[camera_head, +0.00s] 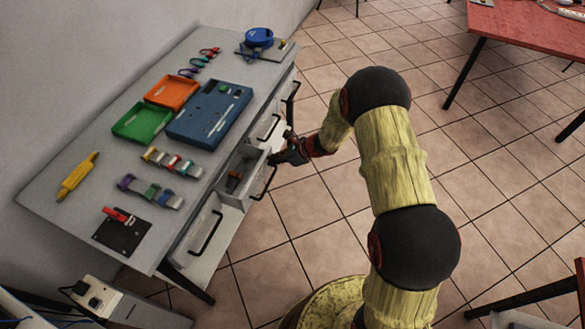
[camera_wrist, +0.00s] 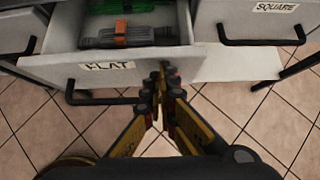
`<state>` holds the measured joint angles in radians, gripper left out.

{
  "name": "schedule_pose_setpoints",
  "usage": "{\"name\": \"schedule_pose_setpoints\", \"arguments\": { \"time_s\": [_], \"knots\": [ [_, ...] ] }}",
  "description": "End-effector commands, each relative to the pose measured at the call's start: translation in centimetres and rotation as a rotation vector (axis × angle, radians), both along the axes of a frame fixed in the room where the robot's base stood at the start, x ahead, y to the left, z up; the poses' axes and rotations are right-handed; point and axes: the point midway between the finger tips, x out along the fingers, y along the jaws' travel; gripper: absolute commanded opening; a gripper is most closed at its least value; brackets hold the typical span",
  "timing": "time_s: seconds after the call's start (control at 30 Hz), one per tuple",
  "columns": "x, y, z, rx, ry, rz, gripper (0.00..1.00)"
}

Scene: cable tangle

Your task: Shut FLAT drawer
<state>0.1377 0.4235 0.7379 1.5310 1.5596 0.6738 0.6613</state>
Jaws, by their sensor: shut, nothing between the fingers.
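The FLAT drawer (camera_wrist: 75,78) stands pulled out in the wrist view, its label on the white front and a black bar handle (camera_wrist: 100,99) below. In the head view the open drawer (camera_head: 229,197) juts from the workbench front. Inside lies a grey item with an orange band (camera_wrist: 125,36), and part of something green (camera_wrist: 122,5) behind it. My gripper (camera_wrist: 160,78) is shut and empty, its fingertips at the right part of the drawer front, near the handle's right end. I cannot tell whether they touch. In the head view my gripper (camera_head: 277,158) is beside the drawer's front.
The SQUARE drawer (camera_wrist: 225,15) with its handle (camera_wrist: 262,42) is to the right, and another drawer (camera_wrist: 15,35) to the left. The workbench top (camera_head: 75,205) holds a green tray (camera_head: 143,121), an orange tray (camera_head: 172,91), a blue board (camera_head: 209,113) and cables. Tiled floor is clear before the bench.

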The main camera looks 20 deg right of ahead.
Motion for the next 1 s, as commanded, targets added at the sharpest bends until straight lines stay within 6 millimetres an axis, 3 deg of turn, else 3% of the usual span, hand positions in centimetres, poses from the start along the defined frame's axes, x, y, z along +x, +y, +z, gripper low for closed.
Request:
{"name": "schedule_pose_setpoints", "arguments": {
  "time_s": [0.2, 0.4, 0.63, 1.0],
  "knots": [
    [3.0, 4.3, 0.0, 0.0, -0.001, 0.004, 0.0],
    [4.8, 6.7, 0.0, 0.0, -0.001, 0.002, 0.0],
    [5.7, 7.9, 0.0, 0.0, 0.0, 0.001, 0.0],
    [5.9, 8.2, 0.1, 0.001, -0.002, 0.001, 0.0]
  ]
}}
